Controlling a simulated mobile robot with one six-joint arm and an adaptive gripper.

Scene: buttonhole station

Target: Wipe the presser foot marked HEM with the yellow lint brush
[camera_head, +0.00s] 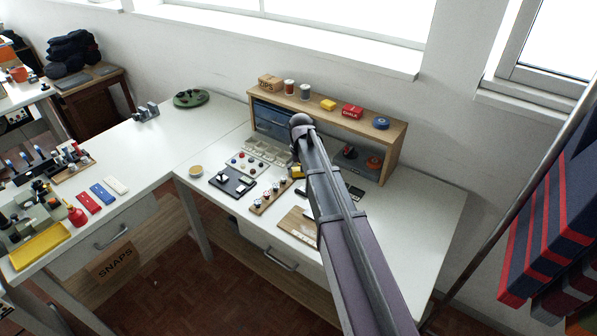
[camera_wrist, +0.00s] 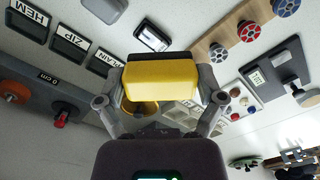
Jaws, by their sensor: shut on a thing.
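My gripper (camera_wrist: 160,100) is shut on a yellow block-shaped thing, the lint brush (camera_wrist: 160,80), held between its two fingers in the wrist view. In the head view the brush shows as a small yellow patch (camera_head: 297,171) beside the end of my arm, over the desk. A label reading HEM (camera_wrist: 31,13) stands at the upper left of the wrist view, with a dark pad below it. Labels ZIP (camera_wrist: 75,41) and PLAIN (camera_wrist: 104,61) follow in a row. The brush is apart from the HEM label. No presser foot can be clearly made out at HEM.
A grey bar marked 0 cm (camera_wrist: 50,104) carries orange and red knobs. A wooden rack (camera_head: 270,197) holds several bobbins, beside a dark board (camera_head: 232,181) and a button tray (camera_head: 246,162). A wooden shelf (camera_head: 394,138) stands at the back. The desk's right front (camera_head: 425,235) is clear.

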